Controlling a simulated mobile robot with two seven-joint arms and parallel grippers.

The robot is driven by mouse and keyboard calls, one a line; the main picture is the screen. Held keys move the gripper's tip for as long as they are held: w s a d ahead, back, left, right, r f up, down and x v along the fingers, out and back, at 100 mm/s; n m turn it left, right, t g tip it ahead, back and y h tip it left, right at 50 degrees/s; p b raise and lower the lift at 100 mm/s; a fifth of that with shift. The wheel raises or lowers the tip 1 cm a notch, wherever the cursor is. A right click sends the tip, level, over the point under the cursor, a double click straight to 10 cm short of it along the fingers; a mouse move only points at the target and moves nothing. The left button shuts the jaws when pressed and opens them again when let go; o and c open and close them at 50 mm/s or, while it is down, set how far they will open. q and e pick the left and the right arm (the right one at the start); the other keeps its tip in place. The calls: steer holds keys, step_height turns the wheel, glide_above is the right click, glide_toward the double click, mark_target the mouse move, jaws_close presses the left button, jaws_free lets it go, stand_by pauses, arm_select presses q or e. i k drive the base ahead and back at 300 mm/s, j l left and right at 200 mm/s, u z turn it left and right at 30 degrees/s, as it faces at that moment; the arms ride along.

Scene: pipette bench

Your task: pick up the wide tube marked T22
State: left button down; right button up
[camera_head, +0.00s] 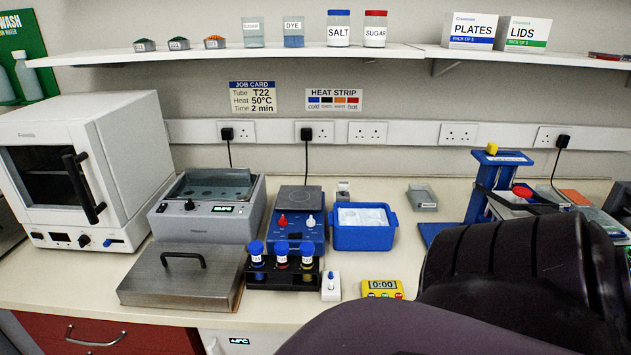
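Several wide tubes with blue caps stand upright in a black rack (284,283) near the front of the bench. The left tube (257,257), the middle tube (281,255) and the right tube (306,257) each carry a small white label. The labels are too small to read surely, so I cannot tell which one is T22. The job card (252,97) on the wall names tube T22, 50°C and 2 min. A large dark part of my own arm fills the lower right. Neither gripper shows in the view.
A water bath (238,220) and its metal lid (165,288) are left of the rack. A blue stirrer (318,232) stands behind it, a blue tray (362,238) behind right. A small white holder (330,294) and yellow timer (383,289) are close on the right.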

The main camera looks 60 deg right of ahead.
mark_target(306, 250)
steer(key=z, duration=1.9)
